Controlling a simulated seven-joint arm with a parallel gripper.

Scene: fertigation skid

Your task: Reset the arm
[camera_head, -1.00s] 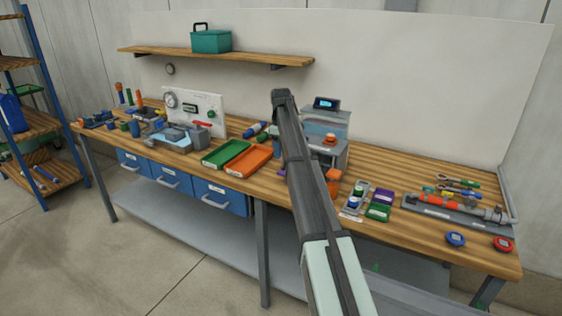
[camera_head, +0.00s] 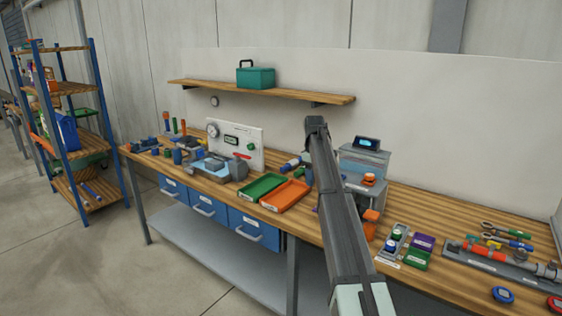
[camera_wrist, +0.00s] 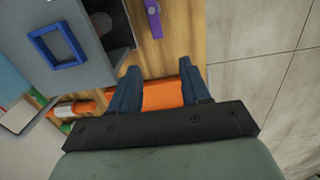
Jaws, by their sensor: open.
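My arm (camera_head: 340,225) rises from the bottom of the head view, in front of the workbench, and ends in a dark part against the wall. I cannot make out my gripper in that view. In the wrist view my gripper (camera_wrist: 161,82) has its two dark blue fingers wide apart with nothing held between them. Beyond the fingers lies an orange surface, which looks like the orange tray (camera_head: 287,196) on the bench. How far the fingers are above it I cannot tell.
A grey device (camera_head: 365,165) with a display stands right of my arm. The green tray (camera_head: 262,187) lies left of the orange one. A purple piece (camera_wrist: 153,18) shows in the wrist view. A teal box (camera_head: 256,78) sits on the wall shelf. Open floor (camera_head: 70,265) lies left.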

